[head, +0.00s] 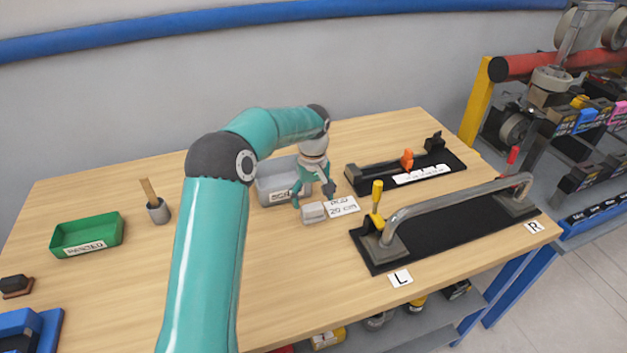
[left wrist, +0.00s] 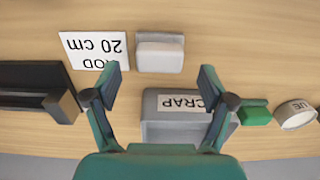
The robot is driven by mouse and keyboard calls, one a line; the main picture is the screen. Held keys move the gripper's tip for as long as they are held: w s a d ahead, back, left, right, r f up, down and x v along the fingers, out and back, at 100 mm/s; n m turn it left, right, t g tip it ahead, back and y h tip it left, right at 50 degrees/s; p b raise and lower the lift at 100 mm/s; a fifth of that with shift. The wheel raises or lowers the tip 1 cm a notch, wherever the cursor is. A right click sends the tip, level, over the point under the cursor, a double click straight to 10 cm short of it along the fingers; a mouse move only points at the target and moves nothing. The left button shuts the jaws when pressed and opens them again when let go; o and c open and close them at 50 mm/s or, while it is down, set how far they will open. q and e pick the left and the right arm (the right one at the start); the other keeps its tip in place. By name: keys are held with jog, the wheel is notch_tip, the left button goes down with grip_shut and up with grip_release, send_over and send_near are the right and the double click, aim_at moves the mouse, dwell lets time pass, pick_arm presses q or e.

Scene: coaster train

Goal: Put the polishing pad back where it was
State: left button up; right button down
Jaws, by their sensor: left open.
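A pale grey-white block (head: 313,212), which looks like the polishing pad, lies flat on the table beside a white card (head: 342,206). In the left wrist view the pad (left wrist: 160,52) shows whole, with the card (left wrist: 95,50) reading "ROD 20 cm" to its left. My left gripper (head: 313,190) is open and empty, its fingers pointing down near the pad. In the left wrist view the fingertips (left wrist: 158,78) are spread apart, with the pad beyond the gap between them; I see no contact. My right gripper is not in view.
A grey scrap bin (head: 270,190) stands close behind the pad. A black fixture (head: 440,166) is at the back right. A bent metal tube (head: 460,196) spans a black base at the front right. A green tray (head: 87,236) and a glue cup (head: 159,212) stand left.

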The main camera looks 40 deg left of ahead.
aim_at(313, 207)
pick_arm(q)
notch_tip(313, 207, up, 8)
jog(key=shift+f, duration=0.1)
dwell(0.6)
